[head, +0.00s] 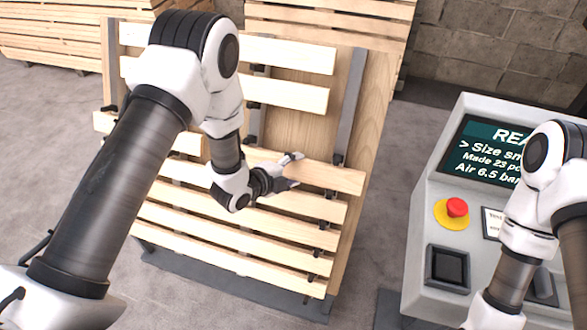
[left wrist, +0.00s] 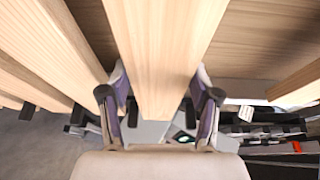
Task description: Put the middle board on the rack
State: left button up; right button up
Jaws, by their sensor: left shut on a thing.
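The middle board (head: 335,176) is a pale wooden slat lying across the rack (head: 350,105), below a wide gap. In the left wrist view, the gripper (left wrist: 160,115) has one finger on each side of the board (left wrist: 160,50). The board's ends reach a little past those of the slats below. Whether it touches the rack's rails or pegs, I cannot tell. My right gripper is out of view; only its arm shows at the right.
Two slats (head: 285,93) sit above the gap and several (head: 240,241) below. A control console (head: 425,210) with a screen and red button (head: 457,207) stands at the right. Stacked wood (head: 50,40) lies behind. Grey floor is open at the left.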

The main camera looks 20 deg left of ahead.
pick_arm(q)
jog(key=o, duration=1.4)
jog(key=v, duration=1.2)
